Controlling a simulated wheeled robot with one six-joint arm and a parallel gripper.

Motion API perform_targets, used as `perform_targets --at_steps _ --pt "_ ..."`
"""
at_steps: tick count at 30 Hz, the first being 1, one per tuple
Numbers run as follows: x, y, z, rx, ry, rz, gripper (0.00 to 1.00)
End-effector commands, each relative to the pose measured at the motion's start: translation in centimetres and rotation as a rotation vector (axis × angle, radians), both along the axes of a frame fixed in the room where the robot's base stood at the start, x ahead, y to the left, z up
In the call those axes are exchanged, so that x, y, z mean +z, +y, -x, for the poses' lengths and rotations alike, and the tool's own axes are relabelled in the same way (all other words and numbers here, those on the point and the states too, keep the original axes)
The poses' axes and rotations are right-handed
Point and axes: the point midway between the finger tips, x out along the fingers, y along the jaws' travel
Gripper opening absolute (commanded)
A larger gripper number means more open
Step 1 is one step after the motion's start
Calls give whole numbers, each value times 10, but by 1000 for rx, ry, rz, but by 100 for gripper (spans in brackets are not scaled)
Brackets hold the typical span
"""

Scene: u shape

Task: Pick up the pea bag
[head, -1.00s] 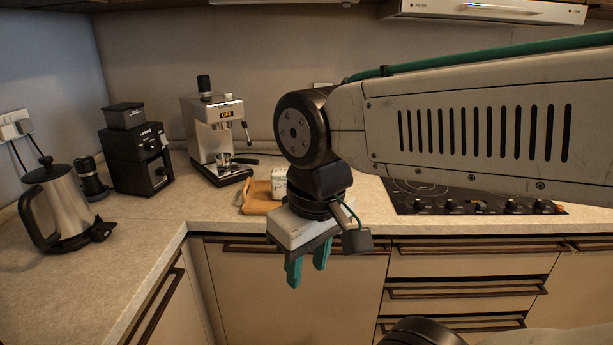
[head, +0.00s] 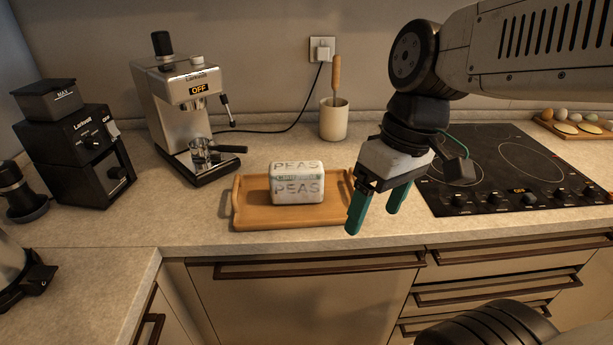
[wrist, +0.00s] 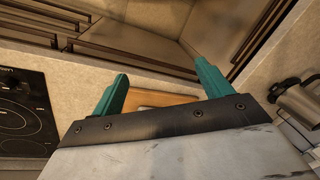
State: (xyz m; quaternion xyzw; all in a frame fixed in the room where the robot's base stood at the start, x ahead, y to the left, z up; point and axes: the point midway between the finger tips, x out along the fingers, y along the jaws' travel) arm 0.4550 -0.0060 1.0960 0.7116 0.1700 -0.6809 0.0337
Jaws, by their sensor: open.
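The pea bag (head: 297,184) is a small pale block-shaped pack with "PEAS" printed on it. It sits on a wooden tray (head: 290,217) on the counter in the head view. My gripper (head: 375,222) is open and empty, with its green fingers pointing down, to the right of the bag and near the tray's right end. In the wrist view the two green fingers (wrist: 162,92) are apart, with a bit of the wooden tray (wrist: 150,98) showing between them. The pea bag cannot be made out in the wrist view.
An espresso machine (head: 185,118) stands behind left of the tray, with a black grinder (head: 75,150) further left. A utensil pot (head: 334,120) stands behind the tray. A black cooktop (head: 490,170) lies to the right. The counter's front edge runs just before the tray.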

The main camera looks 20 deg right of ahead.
Motion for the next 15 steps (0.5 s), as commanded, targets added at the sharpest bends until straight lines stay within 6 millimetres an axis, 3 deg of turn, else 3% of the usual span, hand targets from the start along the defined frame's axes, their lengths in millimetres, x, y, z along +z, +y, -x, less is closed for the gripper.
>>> perform_targets --at_steps 4,8,15 --pt "-8 13 -52 258 -24 -231 78" --pt "-16 16 -104 457 -166 -424 78" --pt "-41 -10 -198 691 -577 -613 78"
